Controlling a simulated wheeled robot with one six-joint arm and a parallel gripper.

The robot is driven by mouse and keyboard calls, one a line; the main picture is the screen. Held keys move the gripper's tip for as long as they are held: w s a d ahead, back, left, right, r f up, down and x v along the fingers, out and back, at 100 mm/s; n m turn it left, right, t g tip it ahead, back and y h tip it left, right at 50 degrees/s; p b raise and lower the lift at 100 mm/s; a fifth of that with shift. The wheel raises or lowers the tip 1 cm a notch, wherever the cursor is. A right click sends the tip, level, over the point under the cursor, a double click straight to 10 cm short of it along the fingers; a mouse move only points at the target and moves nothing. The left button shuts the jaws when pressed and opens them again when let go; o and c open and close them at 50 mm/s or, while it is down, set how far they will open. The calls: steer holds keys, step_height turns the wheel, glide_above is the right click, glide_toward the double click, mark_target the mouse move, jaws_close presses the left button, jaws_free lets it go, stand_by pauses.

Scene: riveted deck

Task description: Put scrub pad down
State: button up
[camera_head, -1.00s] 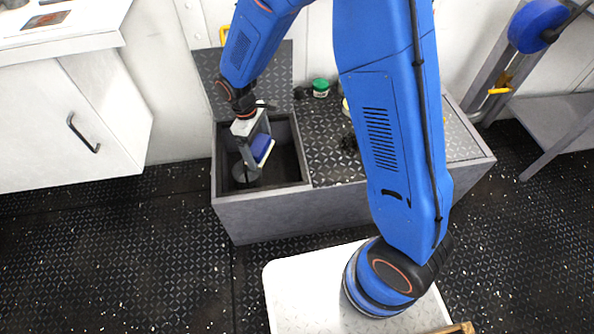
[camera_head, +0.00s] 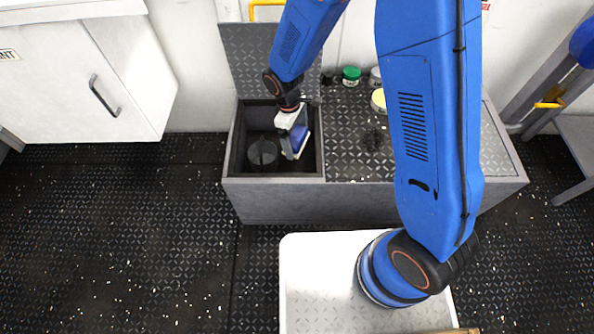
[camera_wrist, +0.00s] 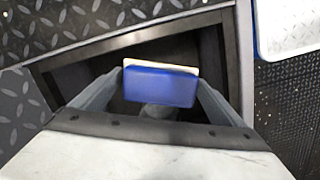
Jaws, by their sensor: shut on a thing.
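The scrub pad (camera_head: 301,134) is blue with a cream side. My gripper (camera_head: 294,142) is shut on it, and the pad sits between the two fingers in the wrist view (camera_wrist: 160,86). Gripper and pad are over or inside the open compartment of the grey bench (camera_head: 275,180), toward its right side. I cannot tell whether the pad touches anything below. A grey round thing (camera_head: 262,153) stands in the compartment, left of the gripper; in the wrist view a grey shape shows partly behind the pad.
The compartment's lid (camera_head: 262,58) stands raised at the back. On the bench top to the right are a green-lidded jar (camera_head: 351,76), a grey jar (camera_head: 375,77), a yellow-topped tin (camera_head: 378,101) and a dark bristly thing (camera_head: 373,140). A white cabinet (camera_head: 95,75) stands left.

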mark_target(298, 171)
step_height(298, 171, down, 19)
steer(key=shift+r, duration=0.1)
stand_by(0.8)
steer(key=o, duration=0.7)
steer(key=shift+f, duration=0.2)
steer(key=r, duration=0.4)
steer(key=a+r, duration=0.1)
steer(key=r, duration=0.7)
steer(key=shift+w+a+r, duration=0.1)
steer(key=shift+w+a, duration=0.25)
